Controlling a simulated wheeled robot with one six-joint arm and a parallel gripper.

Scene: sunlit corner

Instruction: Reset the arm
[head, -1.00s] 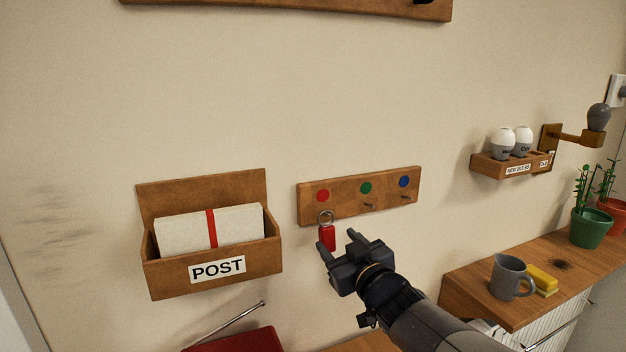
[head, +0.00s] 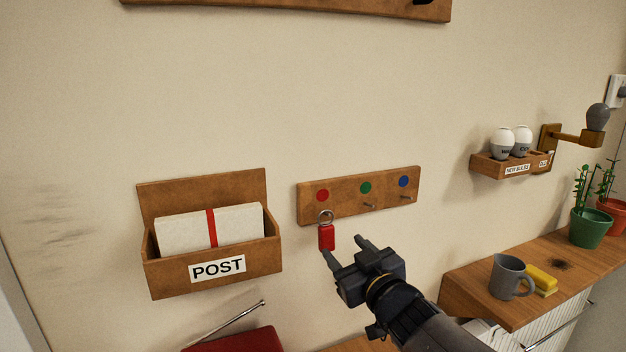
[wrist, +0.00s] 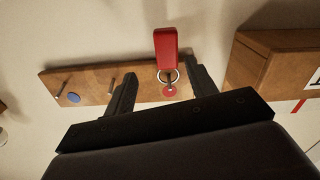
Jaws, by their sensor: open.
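My gripper (head: 343,250) is open and empty, in front of the wall just below and right of the red key tag (head: 326,237). The tag hangs by a metal ring from the hook under the red dot on the wooden key rack (head: 342,198). In the wrist view the red tag (wrist: 166,50) and its ring show beyond the gap between the open fingers (wrist: 160,88). The rack's green-dot and blue-dot hooks are bare. In the wrist view the green dot is hidden behind a finger.
A wooden POST box (head: 160,272) with envelopes hangs to the left. At right are a bulb rack (head: 486,168), a counter (head: 466,288) with a grey mug (head: 507,276) and yellow sponge (head: 541,279), and potted plants (head: 589,227). A dark red object (head: 240,343) stands below the POST box.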

